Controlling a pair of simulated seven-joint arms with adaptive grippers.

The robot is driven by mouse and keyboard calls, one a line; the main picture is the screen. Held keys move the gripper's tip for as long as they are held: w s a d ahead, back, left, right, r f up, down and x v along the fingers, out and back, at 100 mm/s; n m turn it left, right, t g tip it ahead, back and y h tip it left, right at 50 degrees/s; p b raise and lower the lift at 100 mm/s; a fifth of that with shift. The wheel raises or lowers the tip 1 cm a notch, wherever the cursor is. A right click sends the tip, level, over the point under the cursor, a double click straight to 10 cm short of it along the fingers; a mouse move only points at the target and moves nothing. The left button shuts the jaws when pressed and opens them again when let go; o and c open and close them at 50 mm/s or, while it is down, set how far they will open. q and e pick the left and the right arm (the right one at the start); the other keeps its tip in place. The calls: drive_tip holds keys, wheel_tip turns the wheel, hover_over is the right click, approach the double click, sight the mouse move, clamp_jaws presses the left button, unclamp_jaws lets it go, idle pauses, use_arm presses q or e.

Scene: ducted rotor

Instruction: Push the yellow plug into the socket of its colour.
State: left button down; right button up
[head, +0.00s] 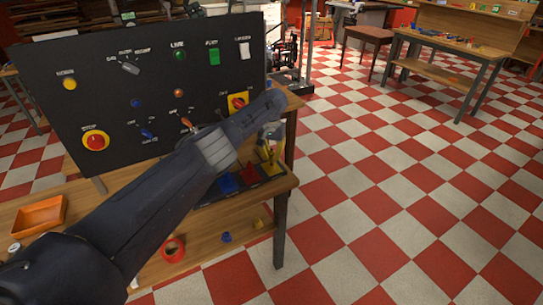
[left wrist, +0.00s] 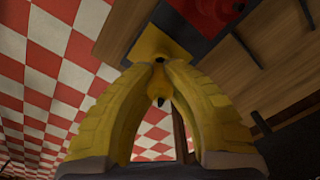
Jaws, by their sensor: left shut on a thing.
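My left gripper (head: 268,150) reaches past the black panel and points down over the yellow socket (head: 273,169) at the right end of the dark socket strip. In the left wrist view my gripper (left wrist: 160,68) has its two fingertips closed together on the yellow plug (left wrist: 157,86), which is mostly hidden between them. The square yellow socket (left wrist: 152,42) lies just beyond the fingertips. I cannot tell whether the plug touches it or is partly in it. The red socket (head: 250,174) and blue socket (head: 227,183) sit to its left. My right gripper is not in view.
The black control panel (head: 150,90) with buttons and switches stands upright behind my arm. An orange tray (head: 39,215) is at the left of the wooden bench. A red ring (head: 173,249) and a blue piece (head: 226,237) lie lower down. Open checkered floor is at right.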

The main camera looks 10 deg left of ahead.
sight(272, 152)
use_arm(q)
drive_tip(key=shift+f, duration=1.2)
drive_tip(key=c, duration=1.4)
unclamp_jaws()
drive_tip(key=shift+r, duration=0.15)
wheel_tip(272, 152, up, 12)
drive_tip(key=shift+f, duration=0.1)
